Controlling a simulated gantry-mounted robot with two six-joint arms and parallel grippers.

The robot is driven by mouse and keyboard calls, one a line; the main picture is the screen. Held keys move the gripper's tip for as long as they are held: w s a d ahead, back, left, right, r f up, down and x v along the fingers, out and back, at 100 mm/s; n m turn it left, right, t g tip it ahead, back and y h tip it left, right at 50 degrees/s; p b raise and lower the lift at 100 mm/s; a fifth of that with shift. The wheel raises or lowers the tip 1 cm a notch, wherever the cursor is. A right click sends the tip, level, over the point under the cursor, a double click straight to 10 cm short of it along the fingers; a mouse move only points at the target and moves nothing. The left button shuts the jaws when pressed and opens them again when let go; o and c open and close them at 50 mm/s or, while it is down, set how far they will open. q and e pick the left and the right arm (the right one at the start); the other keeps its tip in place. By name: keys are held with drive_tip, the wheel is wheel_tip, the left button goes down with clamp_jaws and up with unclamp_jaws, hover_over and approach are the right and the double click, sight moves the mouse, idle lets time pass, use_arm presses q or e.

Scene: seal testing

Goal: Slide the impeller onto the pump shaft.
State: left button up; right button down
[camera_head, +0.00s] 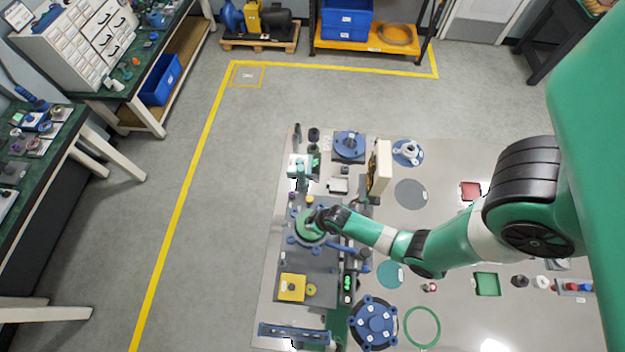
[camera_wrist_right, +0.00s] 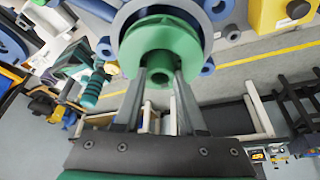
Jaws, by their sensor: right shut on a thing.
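The green impeller (camera_head: 306,228) is at the round blue pump housing (camera_head: 293,240) on the table. In the right wrist view the impeller (camera_wrist_right: 160,42) shows its flat disc and central hub, with the housing's blue-grey ring (camera_wrist_right: 207,40) around it. My right gripper (camera_wrist_right: 160,72) is shut on the impeller's hub; in the head view it (camera_head: 318,219) covers part of the impeller. The pump shaft is hidden behind the impeller, and I cannot tell how deep the impeller sits. My left gripper is not in view.
A yellow block (camera_head: 291,287) stands in front of the housing. A teal and white upright device (camera_head: 299,168) stands behind it. A blue flanged part (camera_head: 373,322) and a green ring (camera_head: 422,326) lie at the front. The floor to the left is clear.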

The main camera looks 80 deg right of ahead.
drive_tip(key=shift+f, duration=0.4)
drive_tip(key=shift+c, duration=2)
unclamp_jaws()
wheel_tip(320, 180, up, 5)
drive_tip(key=p, duration=0.4)
drive_tip(key=shift+p, duration=0.3)
